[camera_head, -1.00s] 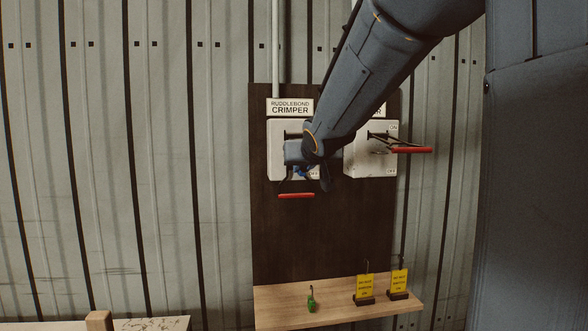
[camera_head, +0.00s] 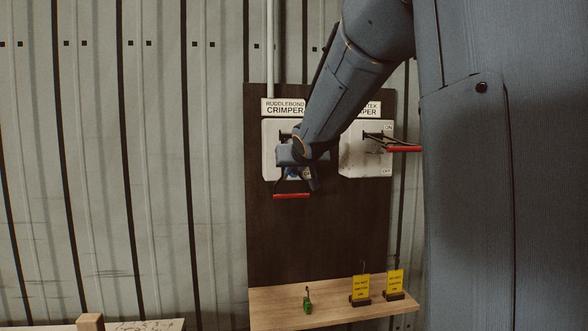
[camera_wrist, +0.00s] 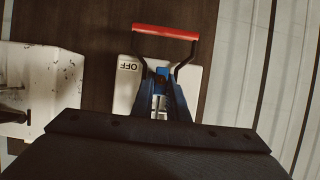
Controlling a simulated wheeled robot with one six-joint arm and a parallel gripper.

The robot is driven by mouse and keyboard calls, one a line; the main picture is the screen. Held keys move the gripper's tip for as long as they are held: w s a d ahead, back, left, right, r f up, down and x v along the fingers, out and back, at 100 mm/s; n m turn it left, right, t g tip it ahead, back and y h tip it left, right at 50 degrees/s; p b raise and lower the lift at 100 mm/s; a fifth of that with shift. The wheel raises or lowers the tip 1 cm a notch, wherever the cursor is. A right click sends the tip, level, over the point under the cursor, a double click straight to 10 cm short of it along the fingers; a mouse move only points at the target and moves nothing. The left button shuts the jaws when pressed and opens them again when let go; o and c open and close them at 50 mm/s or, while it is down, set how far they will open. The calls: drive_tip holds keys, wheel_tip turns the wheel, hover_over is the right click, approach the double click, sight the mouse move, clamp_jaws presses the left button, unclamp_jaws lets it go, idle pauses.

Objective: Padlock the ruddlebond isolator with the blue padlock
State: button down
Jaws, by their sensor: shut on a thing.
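The ruddlebond isolator (camera_head: 270,150) is a pale box on the dark board, under the label "RUDDLEBOND CRIMPER" (camera_head: 285,107). Its red-handled lever (camera_head: 291,196) hangs down below the box; in the wrist view the red handle (camera_wrist: 165,32) lies beside the "OFF" mark. My gripper (camera_head: 300,180) is in front of the box's lower part, largely hidden by my own arm. In the wrist view my gripper (camera_wrist: 160,98) is shut on the blue padlock (camera_wrist: 161,80), between the lever's two arms. Whether its shackle passes through anything is hidden.
A second isolator (camera_head: 366,160), with its red lever (camera_head: 404,149) sticking out, is close on the right. A wooden shelf (camera_head: 330,313) below holds a green padlock (camera_head: 307,304) and two yellow tags (camera_head: 361,287) (camera_head: 395,281). The board between is clear.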

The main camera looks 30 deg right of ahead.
drive_tip(key=shift+f, duration=0.2)
drive_tip(key=c, duration=1.6)
unclamp_jaws()
drive_tip(key=shift+c, duration=0.2)
drive_tip(key=p+v, duration=0.2)
drive_tip(key=v, duration=0.5)
drive_tip(key=s+a+f+n+g+y, duration=0.15)
drive_tip(key=s+a+f, duration=0.25)
drive_tip(key=f, duration=0.6)
drive_tip(key=s+a+f+g, duration=0.3)
drive_tip(key=s+a+f, duration=0.1)
drive_tip(key=f, duration=0.6)
drive_tip(key=s+a+f+n+g+y, duration=0.1)
drive_tip(key=s+a+f+g, duration=0.2)
drive_tip(key=s+a+f, duration=0.2)
drive_tip(key=s+a+f+g+y, duration=0.1)
drive_tip(key=s+a+f+g, duration=0.3)
drive_tip(key=s+f, duration=0.7)
drive_tip(key=shift+s+a+f+n+b, duration=0.35)
drive_tip(key=shift+s+a+b, duration=0.15)
drive_tip(key=shift+s, duration=0.4)
